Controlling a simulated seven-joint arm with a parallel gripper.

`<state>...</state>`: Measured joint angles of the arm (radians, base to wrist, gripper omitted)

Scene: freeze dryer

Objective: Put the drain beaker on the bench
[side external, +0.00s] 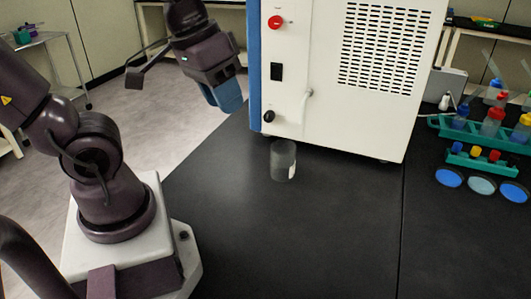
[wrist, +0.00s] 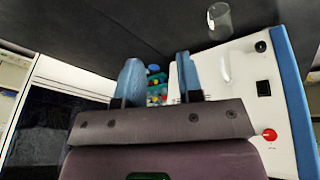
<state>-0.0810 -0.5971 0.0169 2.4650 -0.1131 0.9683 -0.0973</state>
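The drain beaker (side external: 283,161) is a clear, greyish cylinder with a pale label. It stands upright on the black bench (side external: 300,235), just in front of the freeze dryer (side external: 345,125) and below its drain spout (side external: 308,93). In the wrist view the beaker (wrist: 220,20) shows at the top, apart from my fingers. My gripper (wrist: 158,80) has two blue fingers spread with a clear gap and nothing between them. In the side view my gripper (side external: 226,95) hangs in the air to the left of the freeze dryer, above and left of the beaker.
The freeze dryer has a red button (side external: 275,22), a black switch (side external: 276,71) and a black knob (side external: 268,116). A green rack (side external: 483,135) with coloured bottles and several blue dishes (side external: 449,178) stand at the right. The front middle of the bench is clear.

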